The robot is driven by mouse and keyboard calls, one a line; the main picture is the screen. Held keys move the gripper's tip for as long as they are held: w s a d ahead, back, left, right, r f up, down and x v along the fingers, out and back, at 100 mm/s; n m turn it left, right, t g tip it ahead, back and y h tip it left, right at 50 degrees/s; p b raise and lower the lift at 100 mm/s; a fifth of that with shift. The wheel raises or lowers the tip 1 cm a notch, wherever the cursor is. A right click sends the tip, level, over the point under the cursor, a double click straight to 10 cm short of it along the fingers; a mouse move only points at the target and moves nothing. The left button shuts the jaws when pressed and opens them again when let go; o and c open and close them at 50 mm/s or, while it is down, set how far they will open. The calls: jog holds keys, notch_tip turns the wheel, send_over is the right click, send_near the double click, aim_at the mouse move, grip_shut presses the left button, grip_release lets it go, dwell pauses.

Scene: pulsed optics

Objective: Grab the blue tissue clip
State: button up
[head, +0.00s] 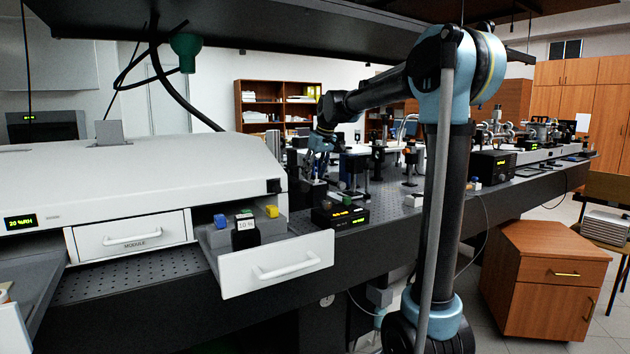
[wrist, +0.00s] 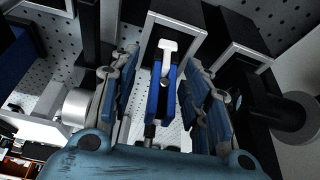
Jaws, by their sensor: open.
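My gripper (wrist: 162,75) is open in the wrist view, with one blue-padded finger on each side of a narrow upright blue piece (wrist: 154,98). This piece, which looks like the blue tissue clip, has a white T-shaped part at its top. The fingers appear apart from it, with a gap on each side. In the head view my gripper (head: 317,160) is small and dark, low over the optical table behind the black display box. The clip cannot be made out there.
Dark posts and pale-framed blocks stand close around my gripper. A black display box (head: 340,215) is in front. An open white drawer (head: 278,268) holds small blue and yellow items. The perforated table (head: 395,196) has several optics mounts. A dark shelf (head: 250,22) hangs overhead.

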grip_shut()
jog(key=shift+r, duration=0.1)
